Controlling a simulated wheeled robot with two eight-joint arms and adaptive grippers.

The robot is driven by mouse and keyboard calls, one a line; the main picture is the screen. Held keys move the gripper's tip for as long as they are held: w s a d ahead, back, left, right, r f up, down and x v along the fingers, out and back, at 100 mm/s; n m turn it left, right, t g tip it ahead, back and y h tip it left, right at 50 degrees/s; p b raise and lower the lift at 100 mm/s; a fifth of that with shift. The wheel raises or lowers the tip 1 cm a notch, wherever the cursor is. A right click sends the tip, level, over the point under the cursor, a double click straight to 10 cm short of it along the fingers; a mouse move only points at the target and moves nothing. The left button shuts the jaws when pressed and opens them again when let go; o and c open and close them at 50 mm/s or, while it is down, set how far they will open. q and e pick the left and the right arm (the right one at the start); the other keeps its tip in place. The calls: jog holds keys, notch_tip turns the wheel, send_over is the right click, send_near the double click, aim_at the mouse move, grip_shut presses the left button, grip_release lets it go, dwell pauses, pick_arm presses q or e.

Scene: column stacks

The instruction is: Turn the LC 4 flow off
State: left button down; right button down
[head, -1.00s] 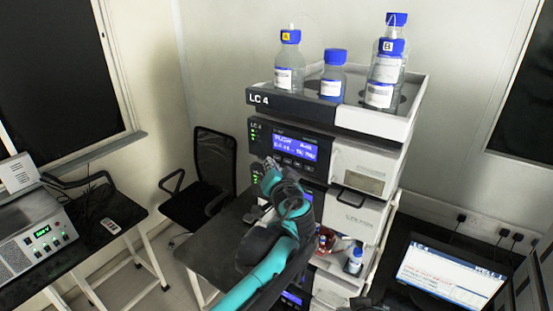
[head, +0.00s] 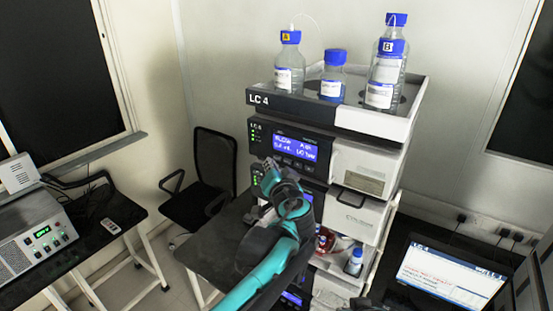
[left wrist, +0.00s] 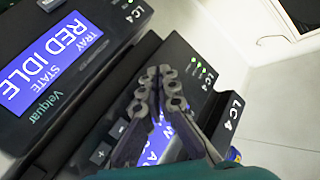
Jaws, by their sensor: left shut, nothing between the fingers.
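The LC 4 stack (head: 345,185) stands in the middle of the head view, its name on the top bottle tray (head: 320,108). Its upper module has a blue display (head: 296,147) with a top line that seems to read FLOW; the second line is too small to read surely. A row of small buttons (head: 293,163) lies under it. My left gripper (head: 268,163) is in front of the module, below the display. In the left wrist view the shut, empty fingers (left wrist: 160,78) cover part of a blue display (left wrist: 158,143); a plus button (left wrist: 100,153) is beside it. Contact cannot be told.
Glass bottles with blue caps (head: 289,65) stand on the top tray. A black chair (head: 212,170) and a table with an instrument (head: 35,240) are at left. A monitor (head: 450,275) is at lower right. The wrist view shows another display reading TRAY STATE RED IDLE (left wrist: 42,62).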

pick_arm(q)
jog(key=shift+w+d, duration=0.25)
jog(key=shift+w, duration=0.1)
jog(key=shift+w+d, duration=0.25)
jog(key=shift+w, duration=0.05)
dwell(1.0)
jog(key=shift+s+a, duration=0.55)
jog(key=shift+s, duration=0.15)
jog(key=shift+s+a, duration=0.75)
jog(key=shift+s, duration=0.25)
jog(key=shift+s+a, duration=0.7)
jog(key=shift+s, duration=0.3)
